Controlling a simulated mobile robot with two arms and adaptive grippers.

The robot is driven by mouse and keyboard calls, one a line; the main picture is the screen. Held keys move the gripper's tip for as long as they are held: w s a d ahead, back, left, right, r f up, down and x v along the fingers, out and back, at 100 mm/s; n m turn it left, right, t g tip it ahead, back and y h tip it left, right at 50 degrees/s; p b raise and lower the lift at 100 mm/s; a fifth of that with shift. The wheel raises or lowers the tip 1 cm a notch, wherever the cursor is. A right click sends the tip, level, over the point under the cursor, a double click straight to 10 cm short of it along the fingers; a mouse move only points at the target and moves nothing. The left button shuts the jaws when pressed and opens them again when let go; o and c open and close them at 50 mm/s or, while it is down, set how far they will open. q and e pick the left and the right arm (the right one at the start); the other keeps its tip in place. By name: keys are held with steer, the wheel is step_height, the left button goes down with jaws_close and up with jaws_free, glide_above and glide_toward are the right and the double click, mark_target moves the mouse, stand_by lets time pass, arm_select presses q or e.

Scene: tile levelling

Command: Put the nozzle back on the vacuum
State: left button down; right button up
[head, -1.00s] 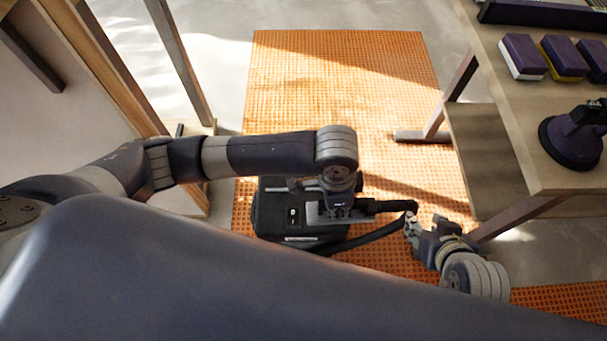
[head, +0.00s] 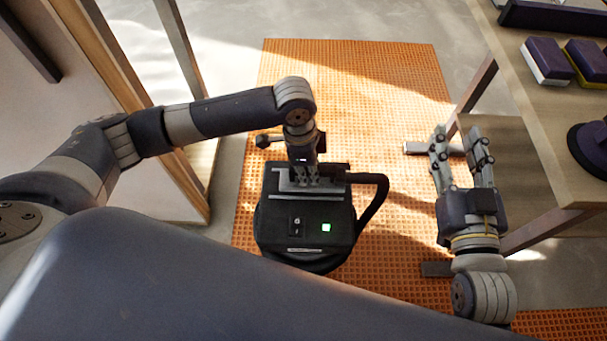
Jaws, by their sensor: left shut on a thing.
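The vacuum (head: 310,241) is a black box on a round base, standing on the orange mat, with a small green light on its top. A black hose (head: 375,201) bends from its right side up to the dark end piece beside my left gripper. My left gripper (head: 307,180) points down over the vacuum's rear top, shut on the nozzle (head: 288,186), a flat grey piece partly hidden by the fingers. I cannot tell whether the nozzle touches the vacuum. My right gripper (head: 460,155) is open and empty, right of the vacuum and apart from the hose.
The orange grid mat (head: 345,80) is clear behind the vacuum. A wooden bench (head: 565,130) on the right carries sponge blocks (head: 548,62) and a purple suction cup (head: 592,150). Its leg and lower shelf are close to my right gripper. A wooden frame stands at left.

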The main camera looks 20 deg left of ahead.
arm_select(q)
steer(key=shift+w+a+f, duration=0.1)
steer(key=shift+w+a, duration=0.5)
steer(key=shift+a, duration=0.2)
step_height(320, 180, down, 4)
steer(key=shift+r+b, duration=0.25)
steer(key=shift+b, duration=0.95)
arm_select(e)
steer(key=s+r+t+y, duration=0.2)
steer(key=s+r+t, duration=0.2)
steer(key=r+t, duration=0.3)
step_height(320, 180, up, 4)
steer(key=shift+a+r, duration=0.15)
steer(key=shift+a, duration=0.1)
steer(key=shift+w, duration=0.1)
arm_select(q)
steer(key=shift+f, duration=0.1)
steer(key=c, duration=1.5)
jaws_free()
arm_select(e)
steer(key=shift+w+f, duration=0.1)
steer(key=shift+f, duration=0.1)
